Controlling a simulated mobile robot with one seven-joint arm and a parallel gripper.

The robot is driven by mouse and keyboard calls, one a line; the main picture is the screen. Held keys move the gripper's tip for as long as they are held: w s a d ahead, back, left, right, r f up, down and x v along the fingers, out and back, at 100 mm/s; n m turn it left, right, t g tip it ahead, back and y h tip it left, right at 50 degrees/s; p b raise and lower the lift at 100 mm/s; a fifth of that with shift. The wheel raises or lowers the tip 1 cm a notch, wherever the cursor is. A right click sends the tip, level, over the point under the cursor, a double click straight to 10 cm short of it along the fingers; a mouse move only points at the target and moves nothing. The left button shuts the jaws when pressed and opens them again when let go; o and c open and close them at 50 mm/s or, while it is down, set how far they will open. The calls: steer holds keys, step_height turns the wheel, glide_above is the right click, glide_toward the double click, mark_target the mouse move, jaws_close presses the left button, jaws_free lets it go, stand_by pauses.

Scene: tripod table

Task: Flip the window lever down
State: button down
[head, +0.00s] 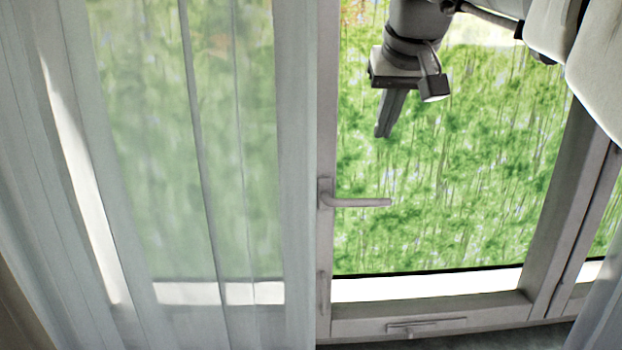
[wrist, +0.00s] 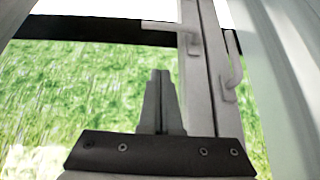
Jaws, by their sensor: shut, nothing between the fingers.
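The window lever (head: 360,202) is a grey handle on the left upright of the right-hand window sash. It lies about horizontal, its free end pointing right in the head view. In the wrist view a handle on the upright (wrist: 194,43) shows near the top, its bar reaching left. My gripper (head: 383,134) is shut and empty, its fingers pointing down above the lever in the head view, with a clear gap between them. In the wrist view the closed fingertips (wrist: 160,73) are apart from the handle.
A sheer curtain (head: 230,150) covers the left window. Another curved handle (wrist: 232,75) shows right of the upright in the wrist view. A low horizontal handle (head: 412,326) sits on the bottom rail. A white cloth-like drape (head: 598,65) hangs at upper right.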

glide_above(369, 201)
step_height(369, 201, down, 8)
steer(key=shift+f+b, duration=0.1)
steer(key=shift+b, duration=0.2)
step_height(369, 201, down, 2)
steer(key=shift+f, duration=0.2)
steer(key=shift+s+f, duration=0.25)
steer(key=shift+f, duration=0.6)
steer(key=shift+f+b, duration=0.1)
steer(key=shift+b, duration=0.2)
steer(key=shift+d+f+y+b, duration=0.2)
steer(key=shift+f+y+b, duration=0.05)
steer(key=shift+y+b, duration=0.05)
